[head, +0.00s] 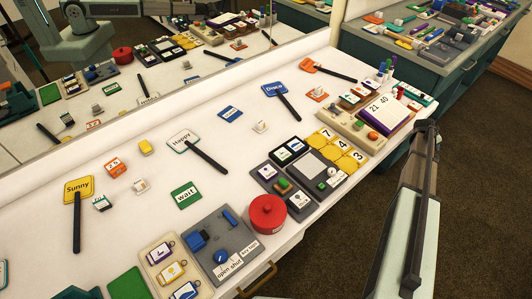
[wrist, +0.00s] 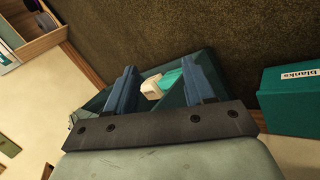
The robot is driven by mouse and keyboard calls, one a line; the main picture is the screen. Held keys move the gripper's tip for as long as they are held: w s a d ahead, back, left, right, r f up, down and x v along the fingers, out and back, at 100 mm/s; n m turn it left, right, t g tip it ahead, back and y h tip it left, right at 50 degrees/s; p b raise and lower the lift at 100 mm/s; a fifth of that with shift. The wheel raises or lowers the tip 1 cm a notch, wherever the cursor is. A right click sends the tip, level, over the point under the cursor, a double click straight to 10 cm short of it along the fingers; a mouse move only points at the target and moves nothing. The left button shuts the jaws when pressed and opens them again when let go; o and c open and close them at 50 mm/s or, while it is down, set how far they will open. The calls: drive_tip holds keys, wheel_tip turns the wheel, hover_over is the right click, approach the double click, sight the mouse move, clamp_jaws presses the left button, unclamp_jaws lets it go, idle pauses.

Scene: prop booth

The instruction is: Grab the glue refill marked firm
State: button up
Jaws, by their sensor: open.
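My gripper (wrist: 165,68) is open in the wrist view, its two blue-grey fingers apart with nothing clamped between them. Beyond and between the fingers is a dark teal bin (wrist: 108,92) by the floor. In it lie a small cream-white piece (wrist: 152,88) and a bright teal piece (wrist: 173,80), partly hidden by the right finger. No marking on them can be read, so I cannot tell whether either is the glue refill marked firm. In the head view my arm crosses the right side, and I cannot make out the fingers there.
A teal box labelled "blanks" (wrist: 290,92) stands right of the gripper. The white table (head: 225,155) holds signs, a red round pot (head: 267,213), a grey latch board (head: 215,270) and a card tray (head: 148,258). A mirror lines its back. Brown carpet (head: 480,190) is clear at right.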

drive_tip(key=w+d+r+n+t, duration=0.2)
drive_tip(key=w+r, duration=0.8)
drive_tip(key=r, duration=0.4)
drive_tip(key=w+a+r+n+t, duration=0.2)
drive_tip(key=w+a+r+n, duration=0.1)
drive_tip(key=w+a+r, duration=0.65)
drive_tip(key=a+r+n+y, duration=0.1)
drive_tip(key=a+n+y, duration=0.15)
drive_tip(key=a, duration=1.65)
drive_tip(key=a+r+n+y, duration=0.1)
drive_tip(key=a+r+n, duration=0.15)
drive_tip(key=a, duration=1.65)
drive_tip(key=s+a+n+g+y, duration=0.15)
drive_tip(key=s+a, duration=0.25)
drive_tip(key=a, duration=0.7)
drive_tip(key=s+a+n+y, duration=0.15)
drive_tip(key=s+a, duration=0.25)
drive_tip(key=a, duration=0.7)
drive_tip(key=n+g, duration=0.5)
drive_tip(key=n, duration=0.6)
hover_over(138, 182)
drive_tip(key=f, duration=0.6)
drive_tip(key=shift+s+a+f, duration=0.15)
drive_tip(key=shift+s+f, duration=0.05)
drive_tip(key=shift+s, duration=0.05)
drive_tip(key=shift+w+f, duration=0.15)
drive_tip(key=shift+f, duration=1.5)
drive_tip(key=shift+w+f, duration=0.1)
drive_tip(key=shift+f, duration=1.5)
